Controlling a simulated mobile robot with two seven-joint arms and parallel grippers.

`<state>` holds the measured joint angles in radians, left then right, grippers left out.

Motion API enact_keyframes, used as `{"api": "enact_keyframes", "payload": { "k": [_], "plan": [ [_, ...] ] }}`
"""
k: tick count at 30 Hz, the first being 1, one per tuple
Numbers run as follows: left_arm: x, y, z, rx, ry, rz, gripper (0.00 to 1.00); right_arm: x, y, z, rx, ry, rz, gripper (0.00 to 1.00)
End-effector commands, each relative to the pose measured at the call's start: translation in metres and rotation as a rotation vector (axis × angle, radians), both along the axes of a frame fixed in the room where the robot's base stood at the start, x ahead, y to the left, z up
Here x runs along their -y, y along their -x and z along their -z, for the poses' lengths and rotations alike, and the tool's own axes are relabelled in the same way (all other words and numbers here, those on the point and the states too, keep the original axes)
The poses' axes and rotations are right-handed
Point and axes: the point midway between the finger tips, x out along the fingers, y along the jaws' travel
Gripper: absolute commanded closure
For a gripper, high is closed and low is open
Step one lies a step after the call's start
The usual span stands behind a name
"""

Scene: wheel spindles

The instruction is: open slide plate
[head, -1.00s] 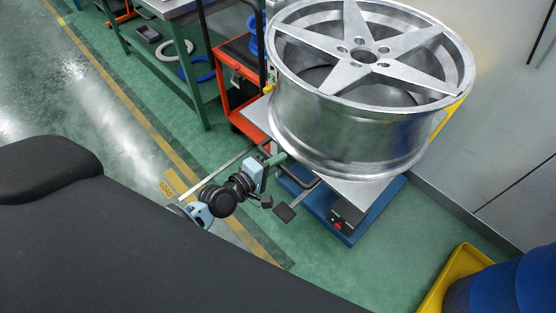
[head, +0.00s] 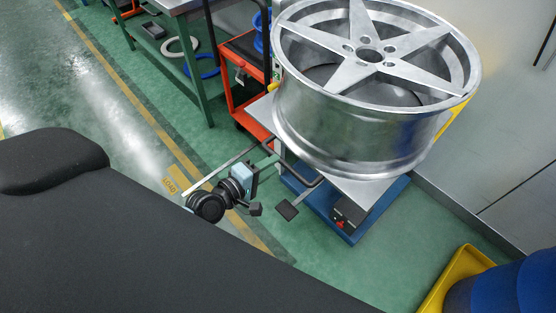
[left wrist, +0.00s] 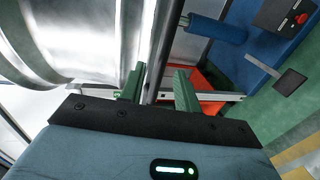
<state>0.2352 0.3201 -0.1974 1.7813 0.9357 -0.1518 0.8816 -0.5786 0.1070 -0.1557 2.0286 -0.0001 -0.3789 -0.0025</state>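A silver plate (head: 368,190) lies under the large metal wheel (head: 375,125) on a blue-based stand (head: 345,228). A dark bent bar (head: 300,184) runs along its near left side. My left gripper (head: 258,163) is beside that bar, left of the wheel; its fingers are hard to make out in the head view. In the left wrist view, the two green fingers (left wrist: 159,88) are apart, with a dark bar (left wrist: 163,50) running between them. A gap shows beside the right finger, so I see no firm grip. The wheel (left wrist: 85,35) fills the upper left there. My right gripper is out of view.
A red cart (head: 240,85) stands behind the plate's left end, and a green-legged table (head: 195,70) is farther back. A grey wall (head: 500,130) bounds the right. A yellow tray (head: 450,275) with blue items (head: 505,285) is at lower right. Green floor in front is clear.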

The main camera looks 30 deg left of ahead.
Motion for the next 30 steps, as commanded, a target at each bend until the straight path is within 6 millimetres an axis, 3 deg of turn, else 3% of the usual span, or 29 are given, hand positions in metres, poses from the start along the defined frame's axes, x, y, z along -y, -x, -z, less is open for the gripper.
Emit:
{"api": "enact_keyframes", "payload": {
  "k": [8, 26, 30],
  "plan": [
    [-0.010, 0.029, -0.006, -0.001, 0.000, 0.000, 0.68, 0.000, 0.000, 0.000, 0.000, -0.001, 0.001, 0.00],
    [-0.012, 0.032, -0.008, 0.000, 0.000, 0.000, 0.68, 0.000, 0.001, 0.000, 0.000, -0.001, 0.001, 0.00],
    [-0.008, 0.045, -0.004, -0.007, -0.061, 0.015, 0.68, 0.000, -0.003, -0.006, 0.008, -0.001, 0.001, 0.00]
  ]
}}
